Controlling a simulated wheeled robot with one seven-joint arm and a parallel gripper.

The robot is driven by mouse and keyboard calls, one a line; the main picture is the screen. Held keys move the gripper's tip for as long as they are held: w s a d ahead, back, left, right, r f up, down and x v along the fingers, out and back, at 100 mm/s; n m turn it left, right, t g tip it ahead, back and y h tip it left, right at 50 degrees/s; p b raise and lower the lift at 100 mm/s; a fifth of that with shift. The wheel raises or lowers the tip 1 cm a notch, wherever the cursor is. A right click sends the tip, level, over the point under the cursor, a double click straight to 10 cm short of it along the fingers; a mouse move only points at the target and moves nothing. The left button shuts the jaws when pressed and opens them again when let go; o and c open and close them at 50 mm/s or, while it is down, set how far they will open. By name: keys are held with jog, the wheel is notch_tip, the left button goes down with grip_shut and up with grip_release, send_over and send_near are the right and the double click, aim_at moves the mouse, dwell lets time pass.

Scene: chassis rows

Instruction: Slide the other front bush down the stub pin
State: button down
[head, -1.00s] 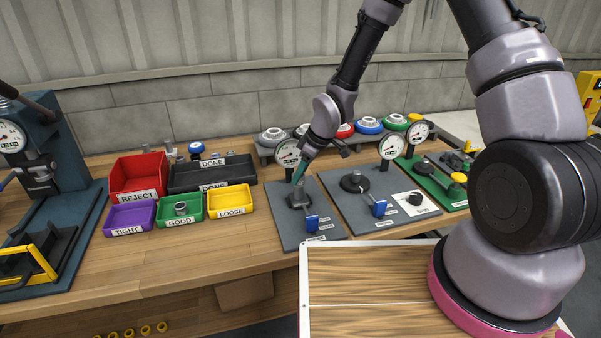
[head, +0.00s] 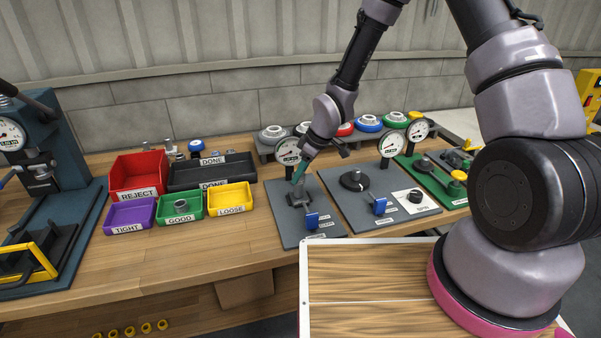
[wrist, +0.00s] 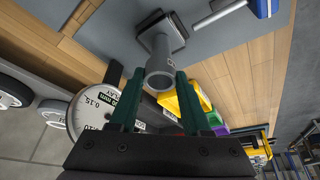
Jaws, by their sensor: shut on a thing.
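My gripper (head: 298,180) points down at the stub fixture on the leftmost grey plate (head: 284,222). In the wrist view its two green fingers (wrist: 160,74) are shut on a grey hollow bush (wrist: 161,62), one finger on each side. The bush lines up with the square dark base (wrist: 158,24) of the stub fixture, which also shows in the head view (head: 297,200). The stub pin itself is hidden, so I cannot tell how far down it the bush sits.
A dial gauge (head: 287,151) stands close behind the fixture and a blue block (head: 312,220) in front. Left are purple TIGHT (head: 130,228), green GOOD (head: 178,219) and yellow LOOSE (head: 231,210) bins; a grey bush (head: 181,204) sits in GOOD.

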jog(key=shift+f, duration=0.85)
dwell(0.3)
jog(key=shift+f, duration=0.55)
jog(key=shift+c, duration=1.4)
grip_release()
jog(key=v, duration=1)
jog(key=shift+r, duration=0.4)
jog(key=shift+s+d, duration=0.1)
